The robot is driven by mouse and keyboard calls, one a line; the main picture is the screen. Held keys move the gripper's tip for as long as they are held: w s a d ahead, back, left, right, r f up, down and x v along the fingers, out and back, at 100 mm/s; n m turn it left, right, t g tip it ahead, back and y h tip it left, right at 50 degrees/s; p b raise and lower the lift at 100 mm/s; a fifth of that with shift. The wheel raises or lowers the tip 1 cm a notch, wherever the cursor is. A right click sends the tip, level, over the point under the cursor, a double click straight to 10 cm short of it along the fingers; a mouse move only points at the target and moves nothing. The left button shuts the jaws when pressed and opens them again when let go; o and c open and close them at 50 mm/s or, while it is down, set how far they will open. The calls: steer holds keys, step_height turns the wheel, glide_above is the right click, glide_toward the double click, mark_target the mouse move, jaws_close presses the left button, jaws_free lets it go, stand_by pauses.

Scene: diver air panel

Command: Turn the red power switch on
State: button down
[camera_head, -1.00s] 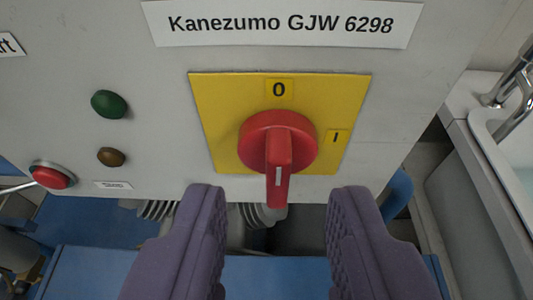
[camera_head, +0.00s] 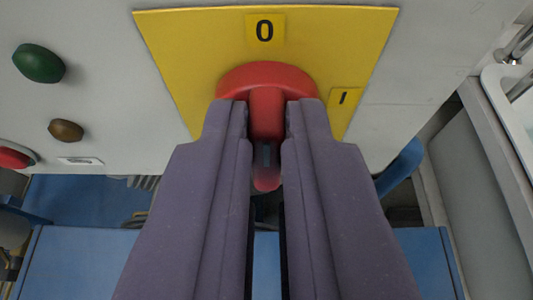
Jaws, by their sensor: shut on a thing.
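The red power switch (camera_head: 267,80) is a round rotary knob with a raised grip bar, on a yellow plate (camera_head: 190,50). The plate has a "0" label (camera_head: 265,31) above the knob and an "I" label (camera_head: 343,98) to its right. The grip bar runs up and down in the picture, in line with the "0". My gripper (camera_head: 266,125) is shut on the bar, one purple finger on each side. The fingers hide the lower left and lower right of the knob.
On the grey panel at left are a green button (camera_head: 39,63), a brown button (camera_head: 66,130) and a red button (camera_head: 15,155). A blue surface (camera_head: 80,260) lies below the panel. A sink (camera_head: 510,105) stands at right.

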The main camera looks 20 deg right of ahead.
steer(key=shift+s+d+f+m+t+y+p, duration=0.1)
steer(key=shift+d+f+m+t+y+p, duration=0.2)
steer(key=shift+m+t+y, duration=1.25)
steer(key=shift+s+d+f+m+t+y+p, duration=0.1)
steer(key=shift+d+f+m+y, duration=0.25)
steer(key=shift+m, duration=2.45)
steer(key=shift+s+d+f+m+t+y+p, duration=0.15)
steer(key=shift+d+f+m+t+y, duration=0.5)
steer(key=shift+m, duration=1.5)
steer(key=shift+a+r+y, duration=0.25)
steer(key=shift+a, duration=0.1)
steer(key=c, duration=1.2)
jaws_free()
steer(key=shift+w, duration=0.1)
